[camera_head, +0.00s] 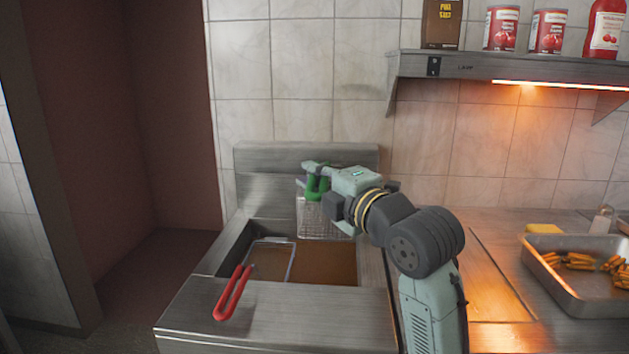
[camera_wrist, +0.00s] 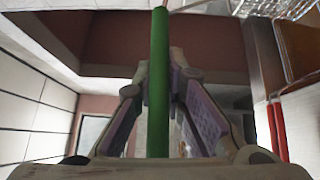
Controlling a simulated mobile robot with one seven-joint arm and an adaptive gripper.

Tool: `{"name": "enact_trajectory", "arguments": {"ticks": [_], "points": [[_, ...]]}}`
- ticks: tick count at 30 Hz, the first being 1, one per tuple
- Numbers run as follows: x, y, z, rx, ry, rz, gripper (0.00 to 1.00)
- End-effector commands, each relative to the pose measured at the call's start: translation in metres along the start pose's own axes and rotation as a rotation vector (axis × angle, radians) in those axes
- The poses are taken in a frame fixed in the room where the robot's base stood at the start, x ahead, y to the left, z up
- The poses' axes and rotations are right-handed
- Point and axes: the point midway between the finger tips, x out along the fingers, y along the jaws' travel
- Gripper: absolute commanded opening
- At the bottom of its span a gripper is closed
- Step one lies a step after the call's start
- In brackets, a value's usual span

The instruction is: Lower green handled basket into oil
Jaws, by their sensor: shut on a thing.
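My gripper (camera_head: 318,180) is shut on the green handle (camera_head: 316,188) of a wire basket (camera_head: 322,217) at the back of the fryer. The wire basket hangs below the handle, over the right part of the fryer well. In the wrist view the green handle (camera_wrist: 159,80) runs between the two fingers, and part of the wire mesh (camera_wrist: 268,7) shows at the top right. Brown oil (camera_head: 325,262) fills the well. My wrist hides the basket's right edge, and I cannot tell whether its bottom touches the oil.
A second basket with a red handle (camera_head: 233,293) sits in the left part of the well, its handle over the front ledge. A steel tray of fries (camera_head: 577,305) stands on the right counter. A shelf (camera_head: 470,67) with cans and bottles overhangs the back right.

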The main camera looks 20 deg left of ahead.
Motion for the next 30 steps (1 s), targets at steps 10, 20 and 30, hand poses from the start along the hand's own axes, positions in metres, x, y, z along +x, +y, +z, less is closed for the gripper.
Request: {"name": "enact_trajectory", "arguments": {"ticks": [10, 20, 30], "points": [[0.0, 0.009, 0.0, -0.001, 0.0, 0.003, 0.0], [-0.014, 0.009, -0.011, -0.003, 0.0, 0.004, 0.0], [-0.035, 0.011, -0.027, -0.003, -0.001, 0.004, 0.0]]}}
